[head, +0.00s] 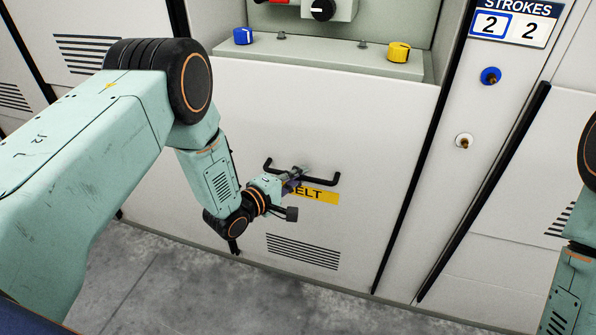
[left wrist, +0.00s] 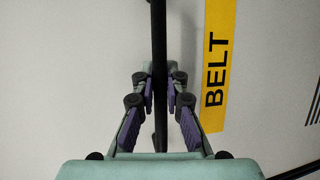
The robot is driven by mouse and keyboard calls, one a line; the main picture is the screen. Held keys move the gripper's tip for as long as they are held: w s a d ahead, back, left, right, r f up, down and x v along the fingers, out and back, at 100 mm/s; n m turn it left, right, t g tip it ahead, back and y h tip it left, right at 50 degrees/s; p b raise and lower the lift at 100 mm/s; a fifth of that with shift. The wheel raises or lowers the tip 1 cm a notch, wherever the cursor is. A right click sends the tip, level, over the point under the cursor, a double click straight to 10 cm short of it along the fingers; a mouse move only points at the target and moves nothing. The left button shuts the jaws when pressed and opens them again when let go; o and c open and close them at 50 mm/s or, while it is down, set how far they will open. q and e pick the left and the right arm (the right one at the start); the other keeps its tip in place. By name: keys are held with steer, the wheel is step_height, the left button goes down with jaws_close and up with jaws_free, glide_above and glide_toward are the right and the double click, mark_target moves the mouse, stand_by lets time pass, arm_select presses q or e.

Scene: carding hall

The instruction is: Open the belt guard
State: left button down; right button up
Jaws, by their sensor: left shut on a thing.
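The belt guard (head: 375,140) is a large white front panel that looks flush with the machine. It carries a black bar handle (head: 333,180) and a yellow label (head: 325,196), partly covered by my gripper in the head view. The label reads BELT in the left wrist view (left wrist: 216,65). My left gripper (head: 297,177) is at the middle of the handle. In the left wrist view its fingers (left wrist: 160,80) close around the black bar (left wrist: 158,30) from both sides. Part of my right arm shows at the right edge, but its gripper is out of view.
Above the guard is a ledge (head: 310,58) with a blue knob (head: 243,36) and a yellow knob (head: 399,52). A post on the right bears blue (head: 491,76) and white (head: 464,141) pegs under a STROKES sign (head: 516,22). Grey floor (head: 200,285) lies clear in front.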

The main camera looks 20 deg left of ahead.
arm_select(q)
steer(key=shift+s+a+f, duration=0.15)
steer(key=shift+a+f, duration=0.05)
steer(key=shift+f, duration=0.75)
steer(key=c, duration=1.5)
jaws_free()
steer(key=shift+r, duration=0.2)
steer(key=shift+o, duration=0.7)
steer(key=shift+d, duration=0.1)
steer(key=v, duration=1.1)
steer(key=shift+s+r, duration=0.15)
steer(key=shift+s, duration=0.2)
